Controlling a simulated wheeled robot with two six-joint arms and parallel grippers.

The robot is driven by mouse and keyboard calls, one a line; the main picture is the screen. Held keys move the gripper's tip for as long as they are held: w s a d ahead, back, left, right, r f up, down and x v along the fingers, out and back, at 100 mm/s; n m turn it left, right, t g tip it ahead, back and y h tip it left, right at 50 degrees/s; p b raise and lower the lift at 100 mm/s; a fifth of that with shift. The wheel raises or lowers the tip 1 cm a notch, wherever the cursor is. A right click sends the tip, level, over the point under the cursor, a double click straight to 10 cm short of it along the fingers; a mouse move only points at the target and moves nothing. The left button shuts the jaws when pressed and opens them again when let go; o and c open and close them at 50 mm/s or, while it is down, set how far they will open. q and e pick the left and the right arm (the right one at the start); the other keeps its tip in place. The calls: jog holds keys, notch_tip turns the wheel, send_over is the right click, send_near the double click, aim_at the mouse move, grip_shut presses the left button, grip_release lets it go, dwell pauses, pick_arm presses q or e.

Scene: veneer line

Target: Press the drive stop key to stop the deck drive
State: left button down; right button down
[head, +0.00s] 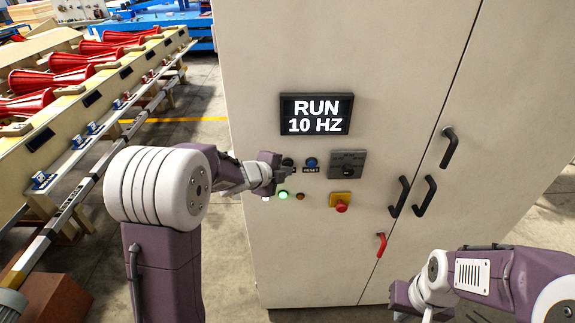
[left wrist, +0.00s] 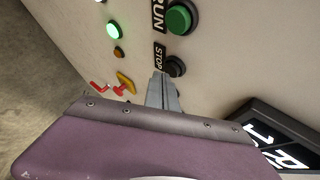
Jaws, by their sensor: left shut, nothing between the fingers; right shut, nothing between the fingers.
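The control cabinet (head: 255,60) has a display (head: 316,114) reading RUN 10 HZ. In the left wrist view the black stop key (left wrist: 176,66) sits beside its STOP label (left wrist: 159,56), with the green run key (left wrist: 179,18) above. My left gripper (head: 288,172) is shut and empty at the key row. Its fingertips (left wrist: 161,76) are right beside the stop key in the wrist view; I cannot tell whether they touch it. In the head view this gripper hides part of the key row. My right gripper (head: 402,297) is low at the right, shut, its fingertips unclear.
Right of my left gripper are the blue reset key (head: 312,162), a rotary switch (head: 347,164) and a red emergency stop (head: 341,207). A green lamp (head: 283,195) is lit below. Door handles (head: 425,196) stick out at the right. A conveyor (head: 80,110) stands at the left.

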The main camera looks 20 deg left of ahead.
pick_arm(q)
jog(key=shift+w+a, duration=0.1)
jog(key=shift+w, duration=0.25)
dwell(0.9)
jog(key=shift+s, duration=0.1)
jog(key=shift+s+d, duration=0.25)
jog(key=shift+s, duration=0.45)
jog(key=s+b, duration=0.1)
jog(key=s, duration=0.1)
jog(key=s+d+b, duration=0.1)
jog(key=s, duration=0.1)
jog(key=shift+s+d, duration=0.2)
jog(key=shift+s, duration=0.2)
